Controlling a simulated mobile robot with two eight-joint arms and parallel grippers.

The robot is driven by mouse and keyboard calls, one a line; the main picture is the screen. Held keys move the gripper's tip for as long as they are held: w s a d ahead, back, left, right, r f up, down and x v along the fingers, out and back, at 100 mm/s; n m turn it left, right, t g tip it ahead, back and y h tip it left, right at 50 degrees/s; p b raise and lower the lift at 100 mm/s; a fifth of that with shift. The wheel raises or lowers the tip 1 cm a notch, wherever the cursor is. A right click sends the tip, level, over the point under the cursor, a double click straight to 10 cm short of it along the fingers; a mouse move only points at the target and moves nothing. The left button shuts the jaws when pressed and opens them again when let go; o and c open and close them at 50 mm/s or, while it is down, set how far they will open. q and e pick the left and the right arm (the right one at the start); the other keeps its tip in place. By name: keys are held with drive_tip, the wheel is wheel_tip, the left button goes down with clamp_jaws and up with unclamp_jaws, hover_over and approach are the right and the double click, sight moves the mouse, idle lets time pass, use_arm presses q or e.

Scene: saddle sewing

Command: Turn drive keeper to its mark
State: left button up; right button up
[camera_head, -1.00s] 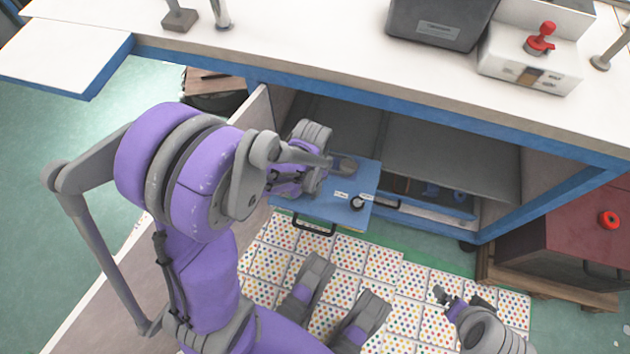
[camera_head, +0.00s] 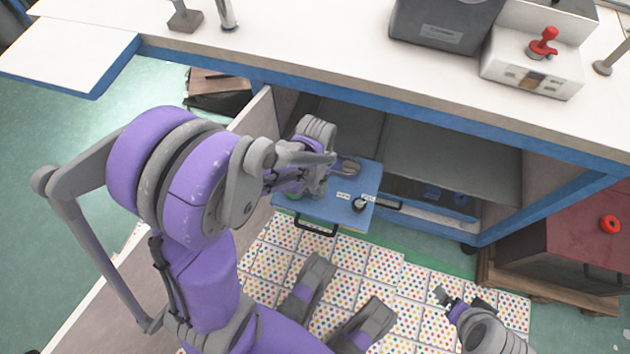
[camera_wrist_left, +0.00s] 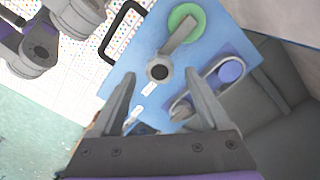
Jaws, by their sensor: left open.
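A blue drawer panel (camera_head: 325,208) sticks out under the bench. In the left wrist view, this panel (camera_wrist_left: 129,77) carries a green disc (camera_wrist_left: 190,12) with a grey lever (camera_wrist_left: 179,35) across it. A dark round knob (camera_wrist_left: 159,72) stands near the panel's middle, with small white labels nearby. I cannot tell which part is the drive keeper. My left gripper (camera_wrist_left: 160,88) is open and empty above the panel, its fingers either side of the knob's line of view. In the head view, my left gripper (camera_head: 312,178) partly hides the panel's left side. My right gripper (camera_head: 458,301) is low at the right, away from the panel.
A black handle (camera_head: 316,229) is on the drawer front. The cabinet opening (camera_head: 455,160) lies behind. A red box (camera_head: 570,235) stands at the right. The white benchtop (camera_head: 300,52) overhangs.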

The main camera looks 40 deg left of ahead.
use_arm(q)
wheel_tip(320, 180, up, 9)
drive_tip(key=p, duration=0.2)
drive_tip(key=shift+p, duration=0.35)
use_arm(e)
drive_tip(key=r, duration=0.4)
drive_tip(key=shift+s, duration=0.2)
